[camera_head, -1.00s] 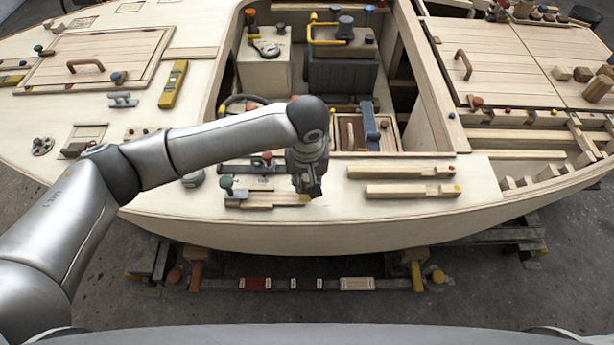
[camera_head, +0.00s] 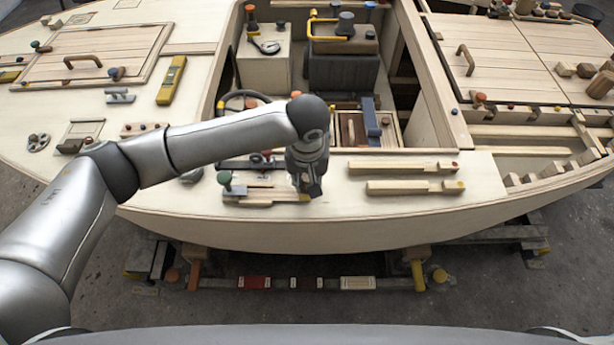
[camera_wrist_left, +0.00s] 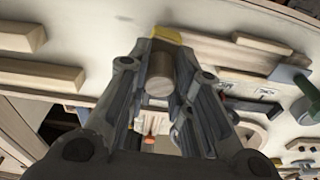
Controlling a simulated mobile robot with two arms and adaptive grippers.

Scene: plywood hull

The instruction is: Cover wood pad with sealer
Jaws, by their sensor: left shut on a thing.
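My left gripper (camera_head: 308,185) points down over the near edge of the pale deck, at the right end of a wood pad (camera_head: 262,194). In the left wrist view its fingers (camera_wrist_left: 160,88) are shut on a round wooden piece (camera_wrist_left: 158,72), seen end-on. A yellow part (camera_wrist_left: 167,34) shows just beyond it; I cannot tell if the two are joined. Long wood strips (camera_wrist_left: 232,53) lie beside the gripper there. The head view hides the held piece behind the gripper, and contact with the pad cannot be told. My right gripper is out of view.
A green-knobbed item (camera_head: 225,182) stands at the pad's left end. Two wood blocks (camera_head: 400,169) (camera_head: 412,187) lie to the right. The open cockpit (camera_head: 340,85) is behind the gripper. The hull's near edge drops to the floor, where a rail (camera_head: 310,283) holds coloured pieces.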

